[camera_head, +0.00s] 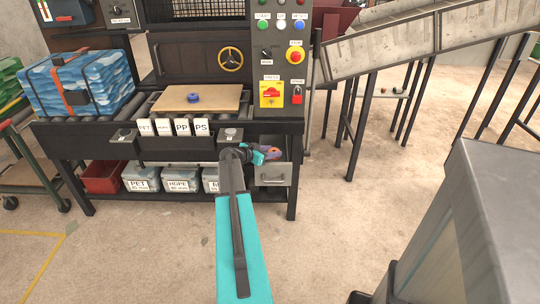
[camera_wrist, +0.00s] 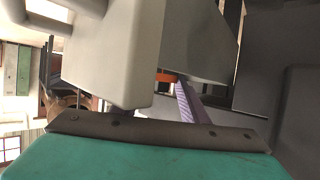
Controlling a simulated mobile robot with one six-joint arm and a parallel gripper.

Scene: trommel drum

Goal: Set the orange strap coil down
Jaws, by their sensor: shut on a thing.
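My gripper (camera_head: 264,153) is in front of the black bench, above a grey open-topped drawer or bin at the bench's right end. It is shut on the orange strap coil (camera_head: 271,152), which shows only as a small orange patch at the fingers. In the wrist view a bit of orange (camera_wrist: 166,77) shows between the large grey gripper parts, beside a purple ribbed strip (camera_wrist: 188,103). Most of the coil is hidden by the gripper. I cannot tell whether it touches anything below.
A tan board (camera_head: 212,105) with a blue ring (camera_head: 193,98) lies on the bench rollers. White cards marked PET, PP and PS (camera_head: 182,128) stand at its front edge. A grey drawer (camera_head: 272,177) is below my gripper. A strapped blue bale (camera_head: 80,82) sits left.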

